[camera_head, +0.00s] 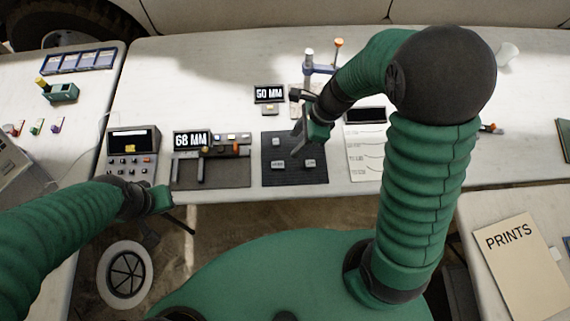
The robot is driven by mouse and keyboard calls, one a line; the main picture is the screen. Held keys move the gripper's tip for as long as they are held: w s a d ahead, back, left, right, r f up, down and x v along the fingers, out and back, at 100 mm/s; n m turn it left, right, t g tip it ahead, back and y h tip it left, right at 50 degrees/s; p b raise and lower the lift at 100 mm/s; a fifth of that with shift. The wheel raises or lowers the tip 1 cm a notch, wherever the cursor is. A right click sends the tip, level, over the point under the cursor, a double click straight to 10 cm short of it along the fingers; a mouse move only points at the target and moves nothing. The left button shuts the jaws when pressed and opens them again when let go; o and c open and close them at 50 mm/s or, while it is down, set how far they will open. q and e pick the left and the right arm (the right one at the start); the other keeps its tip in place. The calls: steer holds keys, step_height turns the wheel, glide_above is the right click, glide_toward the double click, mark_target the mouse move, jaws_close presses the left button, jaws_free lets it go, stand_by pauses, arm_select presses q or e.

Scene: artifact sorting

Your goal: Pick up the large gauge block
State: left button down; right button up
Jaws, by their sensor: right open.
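Several small grey gauge blocks lie on a dark square mat (294,178) at the table's front edge. One block (278,142) is at the mat's left rear, another (278,163) at its left front and a third (310,163) at its right front. Their sizes are too alike here to tell which is the large one. My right gripper (299,146) is open above the mat, pointing down between the blocks. It hides part of the mat's rear right. My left gripper (168,199) is off the table's front edge, far left of the mat; its jaws are unclear.
A "50 MM" sign (269,94) stands behind the mat. A "68 MM" sign (192,140) and a measuring fixture (226,151) are to its left, with a keypad device (133,150) beyond. A blue stand (318,68) rises behind the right gripper. A paper sheet (368,165) lies right.

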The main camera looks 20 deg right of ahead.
steer(key=b, duration=0.1)
glide_toward(279, 164)
steer(key=a+f, duration=0.2)
steer(key=a, duration=0.1)
steer(key=shift+w+a+f+b, duration=0.1)
steer(key=shift+w+f+b, duration=0.15)
steer(key=shift+b, duration=0.15)
steer(key=shift+w+f, duration=0.15)
steer(key=shift+f, duration=0.2)
step_height(279, 164, down, 5)
steer(key=shift+r+b, duration=0.1)
steer(key=shift+b, duration=0.7)
steer(key=shift+a, duration=0.15)
steer(key=shift+w+a, duration=0.1)
steer(key=shift+a, duration=0.1)
steer(key=c, duration=0.8)
steer(key=shift+d, duration=0.15)
jaws_close()
arm_select(q)
steer(key=f, duration=0.2)
steer(key=a+f, duration=0.1)
steer(key=f, duration=0.1)
steer(key=shift+s, duration=0.25)
arm_select(e)
steer(key=shift+d, duration=0.15)
